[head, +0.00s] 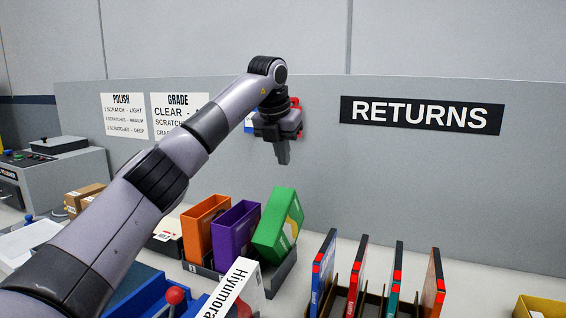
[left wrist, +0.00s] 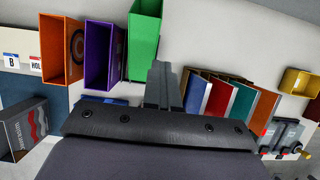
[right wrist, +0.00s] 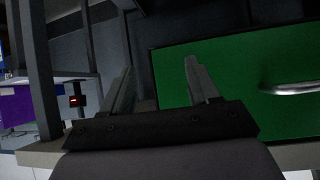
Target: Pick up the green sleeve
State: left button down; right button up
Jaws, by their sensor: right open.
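The green sleeve (head: 277,223) is an upright box-like case leaning to the right in a dark rack, right of the purple sleeve (head: 236,230) and the orange sleeve (head: 204,226). In the left wrist view the green sleeve (left wrist: 143,40) is at the top, just above my gripper. My left gripper (head: 283,156) hangs above and behind the green sleeve, apart from it. Its fingers (left wrist: 165,82) are together with nothing visible between them. My right gripper (right wrist: 158,80) is open and empty, away from the sleeves, facing a green panel with a metal handle (right wrist: 290,88).
A dark rack (head: 283,272) holds the sleeves. A slotted rack with several thin cases (head: 355,278) stands to the right. A white case with lettering (head: 236,290) is in front. A grey wall with a RETURNS sign (head: 420,114) rises behind. A yellow bin (head: 540,306) is at the far right.

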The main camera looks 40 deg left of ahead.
aim_at(277, 232)
jog(key=k+l, duration=0.2)
jog(key=k, duration=0.25)
jog(key=k+l, duration=0.25)
jog(key=k, duration=0.25)
